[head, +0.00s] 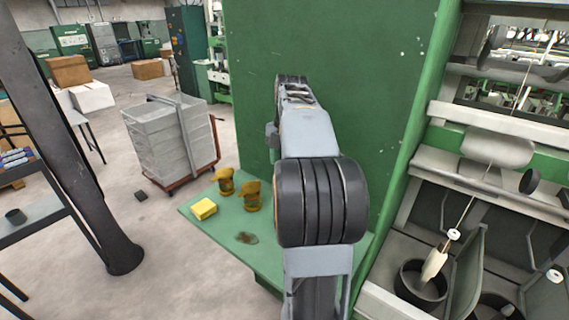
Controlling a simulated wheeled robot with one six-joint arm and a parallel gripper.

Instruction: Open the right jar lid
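The left jar (226,187) is a little farther back. The right jar (250,202) stands close beside my arm. Its top looks covered, but it is too small to make out the lid clearly. My arm rises through the middle of the head view, just right of the jars, and hides the right part of the shelf. My gripper's fingers do not show, so nothing is seen touching the jars.
A yellow block (203,209) and a dark brown stain-like patch (246,238) are on the shelf. A green panel (400,90) stands behind my arm. Spinning machinery (500,160) fills the right side. A crate stack (168,138) on a trolley stands beyond the shelf.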

